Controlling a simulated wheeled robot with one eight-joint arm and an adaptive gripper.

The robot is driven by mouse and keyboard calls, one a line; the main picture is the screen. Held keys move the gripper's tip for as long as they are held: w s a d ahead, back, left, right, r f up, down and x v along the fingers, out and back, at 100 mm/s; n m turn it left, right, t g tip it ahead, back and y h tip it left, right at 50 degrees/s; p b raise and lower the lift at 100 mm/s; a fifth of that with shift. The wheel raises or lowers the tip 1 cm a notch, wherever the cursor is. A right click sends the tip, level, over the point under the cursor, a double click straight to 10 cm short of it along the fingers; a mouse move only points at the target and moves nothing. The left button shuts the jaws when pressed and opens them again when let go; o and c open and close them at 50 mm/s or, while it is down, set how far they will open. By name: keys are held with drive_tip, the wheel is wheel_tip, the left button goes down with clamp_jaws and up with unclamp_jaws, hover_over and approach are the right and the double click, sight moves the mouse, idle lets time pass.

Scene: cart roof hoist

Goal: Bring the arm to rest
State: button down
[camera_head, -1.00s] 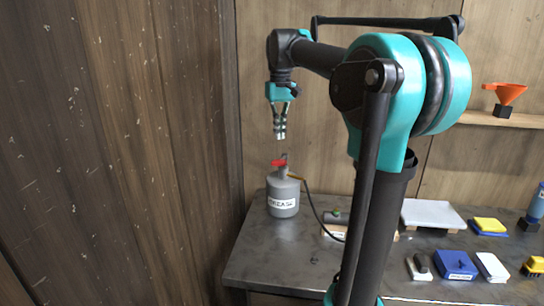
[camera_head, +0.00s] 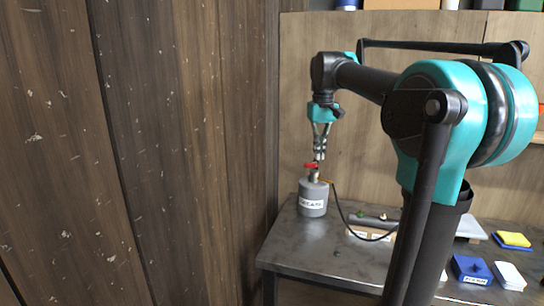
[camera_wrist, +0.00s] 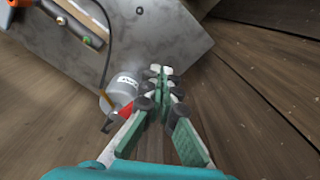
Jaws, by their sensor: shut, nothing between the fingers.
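My gripper (camera_head: 320,156) hangs pointing down at the end of my arm, above the workbench's back left area. Its fingers are together with nothing between them, and they also show shut in the wrist view (camera_wrist: 161,72). A grey canister (camera_head: 313,198) with a white label and a red handle (camera_head: 311,166) stands upright on the bench just below the gripper.
The metal workbench (camera_head: 300,240) holds a hose-connected tool (camera_head: 372,217), a blue box (camera_head: 471,269), a white block (camera_head: 509,275) and a yellow-topped block (camera_head: 513,239). A dark wooden wall (camera_head: 150,150) stands left. A shelf (camera_head: 420,10) runs along the back top.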

drive_tip(key=s+d+f+t, duration=0.1)
drive_tip(key=s+f, duration=0.6)
drive_tip(key=f, duration=0.4)
drive_tip(key=s+d+f+m+t, duration=0.1)
drive_tip(key=s+f, duration=0.6)
drive_tip(key=f, duration=0.4)
drive_tip(key=s+d+f+m+t, duration=0.1)
drive_tip(key=s+d+f+t, duration=0.1)
drive_tip(key=s+f, duration=0.5)
wheel_tip(320, 180, down, 5)
drive_tip(key=shift+s+f, duration=0.1)
drive_tip(key=shift+s, duration=0.25)
